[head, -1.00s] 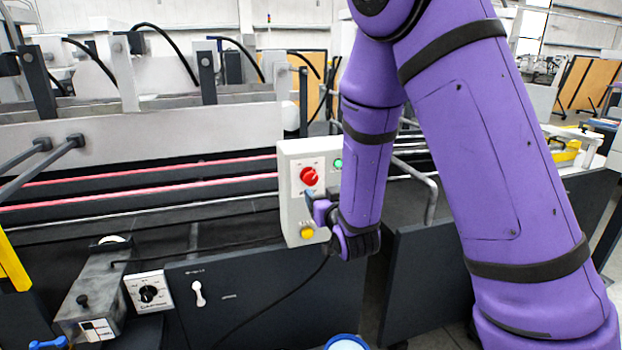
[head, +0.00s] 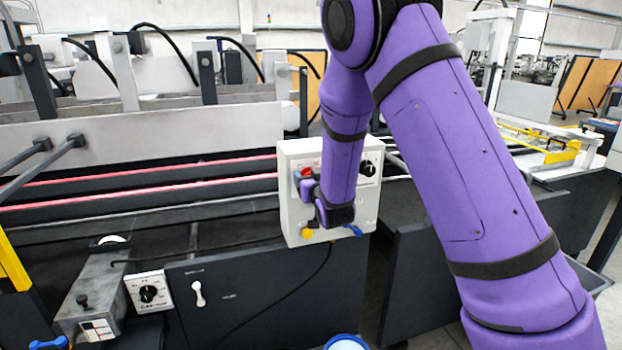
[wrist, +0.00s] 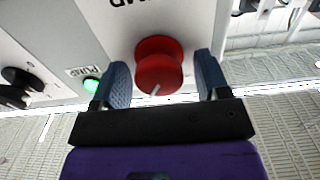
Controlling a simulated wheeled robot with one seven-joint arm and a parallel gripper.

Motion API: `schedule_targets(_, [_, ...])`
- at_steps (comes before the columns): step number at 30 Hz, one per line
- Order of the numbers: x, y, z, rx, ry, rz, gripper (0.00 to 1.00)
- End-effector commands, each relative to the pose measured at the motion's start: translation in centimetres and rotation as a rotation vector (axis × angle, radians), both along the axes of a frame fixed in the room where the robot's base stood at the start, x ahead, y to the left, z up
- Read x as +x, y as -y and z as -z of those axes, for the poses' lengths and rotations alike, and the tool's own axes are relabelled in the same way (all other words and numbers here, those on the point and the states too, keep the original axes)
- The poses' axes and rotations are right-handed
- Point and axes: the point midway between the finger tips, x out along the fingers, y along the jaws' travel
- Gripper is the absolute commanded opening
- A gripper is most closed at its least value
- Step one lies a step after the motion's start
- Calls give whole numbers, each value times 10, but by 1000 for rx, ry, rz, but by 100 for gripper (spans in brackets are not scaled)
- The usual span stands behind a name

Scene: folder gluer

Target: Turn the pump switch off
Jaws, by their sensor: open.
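The pump switch is a red round knob (wrist: 158,64) on a light grey control box (head: 290,215). Large lettering ending in "MP" shows upside down above it in the wrist view. A white pointer mark shows on the knob's lower edge. In the head view the red knob (head: 304,172) is partly hidden by my gripper. My gripper (wrist: 161,78) is open, with one blue finger on each side of the red knob. I cannot tell whether the fingers touch it. A lit green lamp (wrist: 91,85) is just outside the left finger in the wrist view.
The box also carries a black knob (head: 368,168) and a yellow button (head: 307,233). A separate black dial (head: 148,294) and a white lever (head: 198,293) sit lower left on the machine. Red-lit rails (head: 150,184) run left of the box.

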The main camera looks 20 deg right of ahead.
Motion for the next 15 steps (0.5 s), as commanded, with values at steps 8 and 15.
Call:
schedule_targets(8, [0, 0, 0, 0, 0, 0, 41])
schedule_targets(15, [0, 0, 0, -3, 0, 0, 21])
